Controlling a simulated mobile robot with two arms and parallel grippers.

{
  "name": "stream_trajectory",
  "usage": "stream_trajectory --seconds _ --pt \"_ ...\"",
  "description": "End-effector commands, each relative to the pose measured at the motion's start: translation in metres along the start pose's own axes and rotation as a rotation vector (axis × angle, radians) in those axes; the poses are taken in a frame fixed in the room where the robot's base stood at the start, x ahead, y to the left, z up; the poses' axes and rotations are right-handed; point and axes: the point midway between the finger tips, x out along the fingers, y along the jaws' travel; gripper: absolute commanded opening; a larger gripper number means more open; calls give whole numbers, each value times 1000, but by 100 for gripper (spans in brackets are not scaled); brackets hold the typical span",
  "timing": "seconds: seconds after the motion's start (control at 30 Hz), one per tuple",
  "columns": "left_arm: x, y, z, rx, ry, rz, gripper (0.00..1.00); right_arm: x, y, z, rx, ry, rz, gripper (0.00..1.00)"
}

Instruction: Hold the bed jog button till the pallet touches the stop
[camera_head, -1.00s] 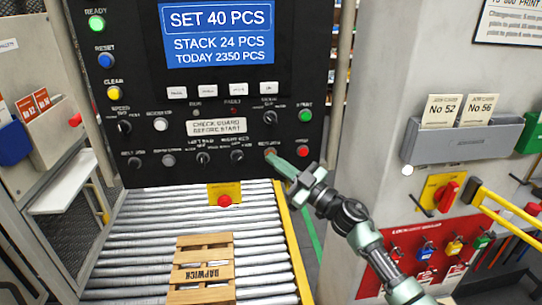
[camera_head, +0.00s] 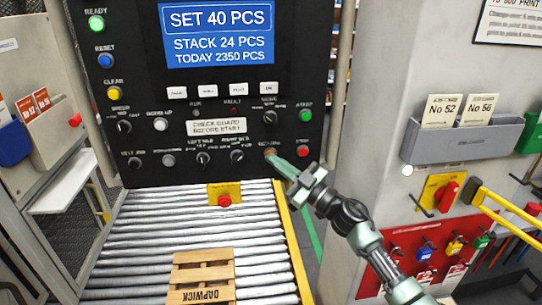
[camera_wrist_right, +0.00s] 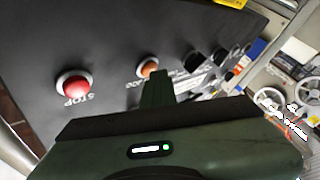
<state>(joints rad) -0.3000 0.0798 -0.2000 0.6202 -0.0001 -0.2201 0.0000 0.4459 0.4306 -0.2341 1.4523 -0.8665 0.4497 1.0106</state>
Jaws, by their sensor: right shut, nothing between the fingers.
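The control panel (camera_head: 215,125) stands in front of me. The bed jog button, orange (camera_head: 270,151), is at its lower right; in the wrist view the button (camera_wrist_right: 149,68) shows just beyond the fingertip. My right gripper (camera_head: 276,160) is shut and empty, its tip at the button and seeming to touch it. How far the button is pressed cannot be told. The wooden pallet (camera_head: 203,258) lies on the roller bed (camera_head: 145,240) below the panel, its near end cut off by the bottom picture edge. My left gripper is out of view.
A red stop button (camera_head: 303,152) sits just right of the orange one. Black knobs lie to its left. A grey cabinet (camera_head: 385,110) with a card holder stands at the right.

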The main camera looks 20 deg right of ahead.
Motion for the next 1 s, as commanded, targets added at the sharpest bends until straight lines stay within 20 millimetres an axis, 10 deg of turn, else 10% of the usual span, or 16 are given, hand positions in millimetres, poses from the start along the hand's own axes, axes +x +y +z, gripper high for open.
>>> stream_trajectory --seconds 1.0 --pt "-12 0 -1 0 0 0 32 -12 -8 -8 0 0 1 0"
